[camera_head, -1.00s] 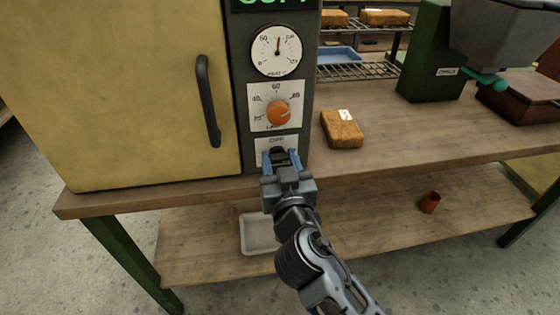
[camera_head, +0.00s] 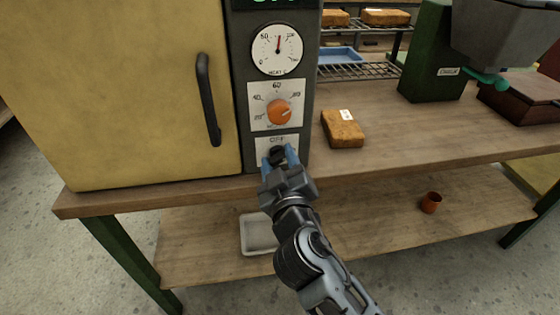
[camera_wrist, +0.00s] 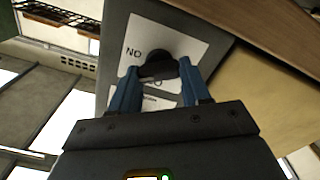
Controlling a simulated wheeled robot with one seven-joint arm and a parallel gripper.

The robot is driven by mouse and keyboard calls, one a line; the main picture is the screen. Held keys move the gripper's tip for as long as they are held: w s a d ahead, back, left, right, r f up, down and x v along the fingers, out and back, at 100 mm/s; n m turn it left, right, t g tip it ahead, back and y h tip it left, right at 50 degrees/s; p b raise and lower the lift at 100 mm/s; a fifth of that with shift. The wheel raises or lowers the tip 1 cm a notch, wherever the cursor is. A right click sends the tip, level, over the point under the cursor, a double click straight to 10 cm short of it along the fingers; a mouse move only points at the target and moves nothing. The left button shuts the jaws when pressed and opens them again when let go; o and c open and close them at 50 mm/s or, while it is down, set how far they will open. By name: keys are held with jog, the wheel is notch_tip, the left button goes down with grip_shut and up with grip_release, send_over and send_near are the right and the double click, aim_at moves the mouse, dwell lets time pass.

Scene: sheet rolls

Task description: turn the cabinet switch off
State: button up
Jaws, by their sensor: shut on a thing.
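The yellow cabinet (camera_head: 120,90) stands at the left with a dark control panel (camera_head: 243,100) on its right side. The black switch knob (camera_head: 278,153) sits low on the panel, on a white plate with "OFF" printed above it. My gripper (camera_head: 279,156) is shut on this knob, with a blue finger on each side. In the wrist view the knob (camera_wrist: 160,66) shows between the two blue fingertips (camera_wrist: 158,80), and "NO" is readable on the plate (camera_wrist: 190,45) beside it. The green display (camera_head: 275,2) at the top is cut off.
Above the switch are an orange dial (camera_head: 279,112) and a round gauge (camera_head: 276,50). A brown wrapped block (camera_head: 343,129) lies on the bench right of the panel.

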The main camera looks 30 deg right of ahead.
jog(key=n+p, duration=0.1)
jog(key=n, duration=0.5)
jog(key=shift+a+n, duration=0.1)
jog(key=shift+n, duration=0.2)
jog(key=n+p, duration=0.2)
jog(key=n, duration=0.2)
jog(key=shift+f+n, duration=0.15)
jog(key=shift+n, duration=0.25)
jog(key=o, duration=1.1)
jog(key=shift+c, duration=0.2)
jog(key=b+v, duration=0.1)
jog(key=v, duration=0.6)
jog(key=shift+s, duration=0.35)
jog(key=shift+a, duration=0.1)
